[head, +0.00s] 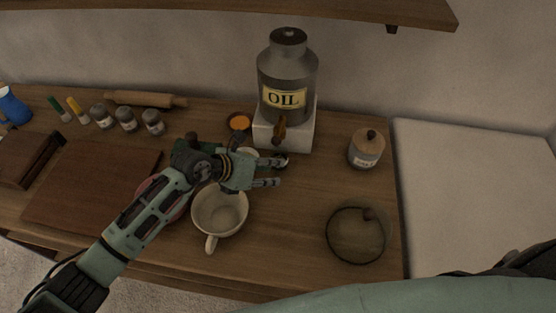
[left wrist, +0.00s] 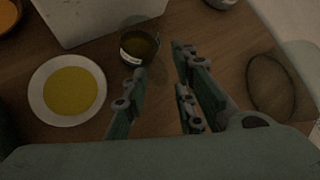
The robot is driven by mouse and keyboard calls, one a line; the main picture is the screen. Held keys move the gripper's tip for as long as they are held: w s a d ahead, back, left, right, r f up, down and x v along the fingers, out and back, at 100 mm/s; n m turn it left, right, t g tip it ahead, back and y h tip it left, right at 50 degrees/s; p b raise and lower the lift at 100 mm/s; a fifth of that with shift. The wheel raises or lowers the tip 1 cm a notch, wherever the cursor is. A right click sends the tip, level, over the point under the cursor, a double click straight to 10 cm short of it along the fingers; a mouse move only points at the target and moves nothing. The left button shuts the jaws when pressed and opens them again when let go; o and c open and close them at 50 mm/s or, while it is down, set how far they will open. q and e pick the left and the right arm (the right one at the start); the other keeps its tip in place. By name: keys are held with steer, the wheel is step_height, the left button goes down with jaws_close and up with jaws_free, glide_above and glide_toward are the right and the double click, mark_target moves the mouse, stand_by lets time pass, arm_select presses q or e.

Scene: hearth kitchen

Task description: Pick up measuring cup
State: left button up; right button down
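A small dark cup with a white label, which looks like the measuring cup (left wrist: 139,47), stands on the wooden counter at the foot of the oil dispenser. In the head view only a little of it shows (head: 283,158), behind a finger of my left gripper (head: 280,172). In the left wrist view, my left gripper (left wrist: 160,65) is open and empty, its fingers spread apart. The cup lies just beyond the fingertips, nearer the left finger, and is not between the fingers. My right gripper is not in view.
The oil dispenser (head: 286,80) stands on a white block (head: 297,133). A cream mug (head: 219,212) is below my gripper. A white dish of yellow stuff (left wrist: 69,90) is left of the cup. A lidded jar (head: 365,150) and a round glass lid (head: 357,243) stand right; counter between is clear.

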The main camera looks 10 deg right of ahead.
arm_select(q)
steer(key=shift+w+d+f, duration=0.2)
steer(key=shift+d+f, duration=0.3)
jaws_close()
steer(key=shift+r, duration=0.1)
